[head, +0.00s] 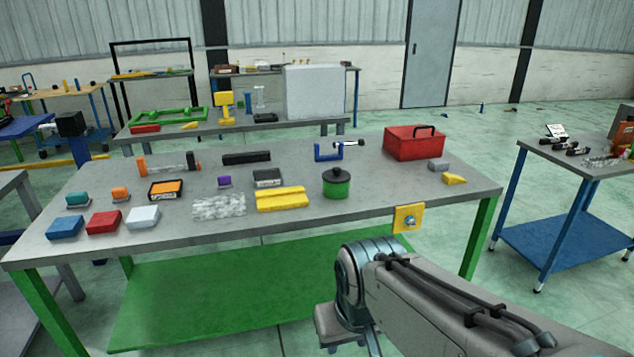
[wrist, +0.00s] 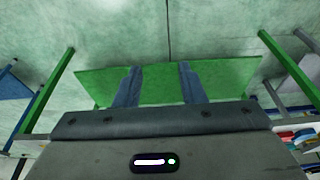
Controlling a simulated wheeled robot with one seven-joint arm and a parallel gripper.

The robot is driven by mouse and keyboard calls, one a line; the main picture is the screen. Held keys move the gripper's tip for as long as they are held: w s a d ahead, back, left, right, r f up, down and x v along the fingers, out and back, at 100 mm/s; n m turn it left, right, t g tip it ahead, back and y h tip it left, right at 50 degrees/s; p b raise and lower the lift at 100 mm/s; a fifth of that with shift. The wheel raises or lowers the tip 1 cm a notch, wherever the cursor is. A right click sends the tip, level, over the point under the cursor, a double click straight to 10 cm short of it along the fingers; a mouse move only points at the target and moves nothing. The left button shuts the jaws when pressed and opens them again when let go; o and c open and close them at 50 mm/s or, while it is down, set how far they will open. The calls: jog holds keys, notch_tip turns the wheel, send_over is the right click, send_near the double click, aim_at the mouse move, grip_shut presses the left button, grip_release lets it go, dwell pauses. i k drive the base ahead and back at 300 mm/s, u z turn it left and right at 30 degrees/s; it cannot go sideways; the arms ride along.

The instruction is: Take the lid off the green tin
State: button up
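The green tin (head: 337,189) stands upright near the front edge of the grey workbench, right of centre. Its dark lid (head: 336,173) with a small knob sits on top of it. My gripper (wrist: 160,84) shows in the wrist view with its two fingers well apart and nothing between them. In the head view my arm reaches in from the lower right, and its end is in front of the bench, lower than the tabletop and apart from the tin. The fingers are cut off there. I cannot make out the tin in the wrist view.
The workbench (head: 120,252) has a green lower shelf (wrist: 90,78). A yellow block (head: 283,200) lies left of the tin, a blue clamp (head: 326,152) behind it, and a red toolbox (head: 413,143) at the back right. The bench top right of the tin is fairly clear.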

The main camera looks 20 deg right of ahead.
aim_at(335, 176)
jog(key=z, duration=0.1)
jog(key=i, duration=1.7)
jog(key=u, duration=0.05)
